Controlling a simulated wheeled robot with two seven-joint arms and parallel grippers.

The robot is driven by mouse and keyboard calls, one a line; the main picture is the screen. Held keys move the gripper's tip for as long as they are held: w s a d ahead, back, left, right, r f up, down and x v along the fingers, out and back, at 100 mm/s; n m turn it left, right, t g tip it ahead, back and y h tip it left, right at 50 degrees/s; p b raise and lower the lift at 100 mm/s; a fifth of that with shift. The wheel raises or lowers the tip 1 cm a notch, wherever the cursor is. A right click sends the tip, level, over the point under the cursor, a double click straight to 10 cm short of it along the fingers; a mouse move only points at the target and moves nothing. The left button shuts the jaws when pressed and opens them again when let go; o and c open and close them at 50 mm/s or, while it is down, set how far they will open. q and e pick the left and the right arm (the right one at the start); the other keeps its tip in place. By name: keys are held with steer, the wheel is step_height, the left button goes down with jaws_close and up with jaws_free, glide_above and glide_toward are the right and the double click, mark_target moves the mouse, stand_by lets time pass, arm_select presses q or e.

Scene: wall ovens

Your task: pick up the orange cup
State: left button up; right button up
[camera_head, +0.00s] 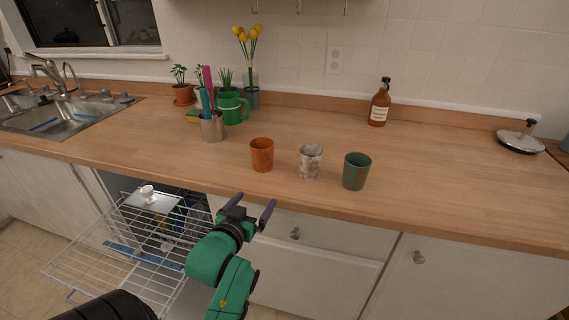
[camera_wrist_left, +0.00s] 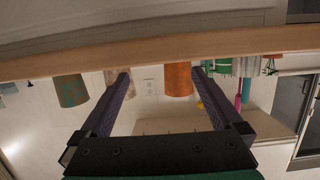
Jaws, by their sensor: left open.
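The orange cup (camera_head: 262,155) stands upright on the wooden counter, leftmost of three cups in the head view. A marbled white cup (camera_head: 310,162) and a green cup (camera_head: 356,171) stand to its right. My left gripper (camera_head: 256,198) is open and empty, in front of the counter's front edge and short of the orange cup. The left wrist view is upside down; the orange cup (camera_wrist_left: 178,80) hangs between the open fingers (camera_wrist_left: 161,73), farther off and nearer the right finger in the picture. My right gripper is not in view.
A metal utensil holder (camera_head: 213,128), a green mug (camera_head: 232,107) and plants stand behind left of the cups. A brown bottle (camera_head: 380,102) stands at the back right. The open dishwasher rack (camera_head: 110,254) is below the counter at left.

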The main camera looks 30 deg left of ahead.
mark_target(259, 150)
arm_select(q)
step_height(259, 150, up, 7)
steer(key=a+n+t+y, duration=0.1)
steer(key=a+t+y, duration=0.1)
steer(key=p+x, duration=0.1)
steer(key=x, duration=0.3)
steer(key=p+x, duration=0.1)
steer(key=x, duration=0.4)
steer(key=p+x, duration=0.1)
steer(key=x, duration=0.3)
steer(key=shift+w+a+r+p, duration=0.25)
steer(key=shift+a+r+p, duration=0.05)
steer(key=shift+a+p, duration=0.1)
steer(key=shift+w+f, duration=0.15)
steer(key=c, duration=1.1)
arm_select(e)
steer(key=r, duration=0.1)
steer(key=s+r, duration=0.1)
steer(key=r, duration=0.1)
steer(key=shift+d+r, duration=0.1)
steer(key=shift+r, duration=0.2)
arm_select(q)
step_height(259, 150, up, 20)
steer(key=shift+r, duration=0.1)
